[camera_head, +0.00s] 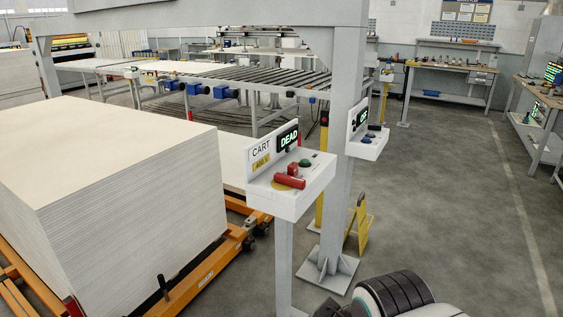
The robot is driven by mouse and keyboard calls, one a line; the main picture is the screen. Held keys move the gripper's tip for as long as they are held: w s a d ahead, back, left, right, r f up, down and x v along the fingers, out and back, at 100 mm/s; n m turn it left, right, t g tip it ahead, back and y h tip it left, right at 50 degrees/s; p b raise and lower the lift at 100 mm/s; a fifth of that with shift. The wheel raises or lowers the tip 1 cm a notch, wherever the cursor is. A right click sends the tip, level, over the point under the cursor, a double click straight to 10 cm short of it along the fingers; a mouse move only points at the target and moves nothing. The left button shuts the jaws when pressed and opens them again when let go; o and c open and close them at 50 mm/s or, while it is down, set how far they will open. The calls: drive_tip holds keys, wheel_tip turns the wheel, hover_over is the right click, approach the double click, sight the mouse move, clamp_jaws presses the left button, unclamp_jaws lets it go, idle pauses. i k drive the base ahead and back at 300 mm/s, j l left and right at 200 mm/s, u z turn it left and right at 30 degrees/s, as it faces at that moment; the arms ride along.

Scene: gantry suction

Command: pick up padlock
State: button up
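No object shows clearly enough for me to be sure it is the padlock. A red, elongated object (289,181) lies on the sloped top of the white cart control box (292,205), over a yellow round patch. Either red piece could be the padlock; no shackle can be made out. A dark ribbed part with a pale shell, likely my own arm, shows at the bottom right, apart from the box. My gripper's fingers cannot be seen.
A tall stack of pale boards (120,190) on an orange cart (195,285) fills the left. A grey gantry post (342,150) stands behind the control box, with a second box (367,144) on it. The grey floor at the right is clear.

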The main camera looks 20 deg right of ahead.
sight(292, 169)
drive_tip(key=i+l+u, duration=0.3)
drive_tip(key=l, duration=0.35)
drive_tip(key=i+l+u, duration=0.15)
drive_tip(key=l, duration=0.15)
drive_tip(key=i+l+u, duration=0.15)
drive_tip(key=l, duration=0.2)
drive_tip(key=i+l+u, duration=0.1)
drive_tip(key=l, duration=0.3)
drive_tip(key=i+l+u, duration=0.15)
drive_tip(key=l, duration=0.2)
drive_tip(key=i+l+u, duration=0.2)
drive_tip(key=l, duration=0.15)
drive_tip(key=l+u, duration=0.2)
drive_tip(key=l, duration=0.2)
drive_tip(key=i+l+u, duration=0.25)
drive_tip(key=l, duration=0.15)
drive_tip(key=k, duration=0.1)
